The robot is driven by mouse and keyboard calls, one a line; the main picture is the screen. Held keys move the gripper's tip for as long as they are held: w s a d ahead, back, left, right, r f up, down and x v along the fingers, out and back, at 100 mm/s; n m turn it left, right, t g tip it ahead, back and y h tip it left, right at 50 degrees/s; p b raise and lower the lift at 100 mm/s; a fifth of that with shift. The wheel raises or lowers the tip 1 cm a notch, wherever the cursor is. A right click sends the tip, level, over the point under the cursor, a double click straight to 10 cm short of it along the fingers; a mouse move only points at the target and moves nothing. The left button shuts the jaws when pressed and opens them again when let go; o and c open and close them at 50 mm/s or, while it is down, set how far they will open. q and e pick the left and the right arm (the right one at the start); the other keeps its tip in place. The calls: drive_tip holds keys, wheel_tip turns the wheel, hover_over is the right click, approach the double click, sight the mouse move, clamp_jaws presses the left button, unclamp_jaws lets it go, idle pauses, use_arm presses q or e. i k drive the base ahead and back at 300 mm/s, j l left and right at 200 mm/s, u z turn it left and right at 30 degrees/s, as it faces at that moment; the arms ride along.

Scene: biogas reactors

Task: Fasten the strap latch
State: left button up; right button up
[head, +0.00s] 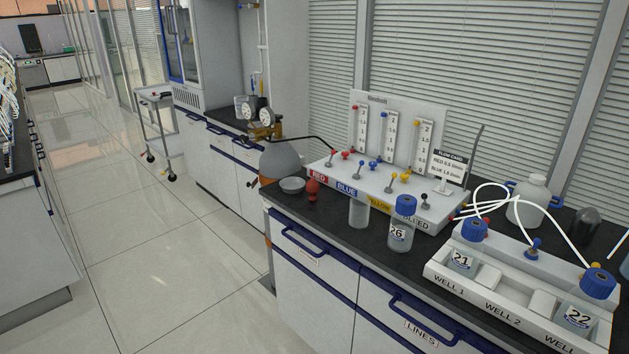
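No strap latch can be made out clearly. A grey gas cylinder (281,166) stands in the gap between two bench sections, with a brass regulator (266,130) and round gauges on top. A small dark and brass-coloured piece (253,183) shows at the cylinder's left side; it is too small to tell whether it is part of a strap or latch. The near bench hides most of the cylinder's lower part. Neither of my grippers is in view.
The near bench (285,207) carries a flow panel (385,185), bottle 26 (401,225), a clear jar (359,211), a small bowl (292,185) and a well tray (480,290). A cart (155,130) stands farther back. The tiled floor (150,250) left of the bench is clear.

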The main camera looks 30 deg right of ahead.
sight(254, 182)
drive_tip(key=i+j+z, duration=0.2)
drive_tip(key=z, duration=0.2)
drive_tip(key=i+j+z, duration=0.55)
drive_tip(key=z, duration=0.25)
drive_tip(key=i+j+z, duration=0.15)
drive_tip(key=j+z, duration=0.25)
drive_tip(key=i+j, duration=0.15)
drive_tip(key=j, duration=0.4)
drive_tip(key=i+j+z, duration=0.1)
drive_tip(key=j, duration=0.45)
drive_tip(key=i+j, duration=0.15)
drive_tip(key=j, duration=0.35)
drive_tip(key=i+j+z, duration=0.1)
drive_tip(key=j, duration=0.45)
drive_tip(key=i+j, duration=0.1)
drive_tip(key=j, duration=0.5)
drive_tip(key=l+z, duration=0.05)
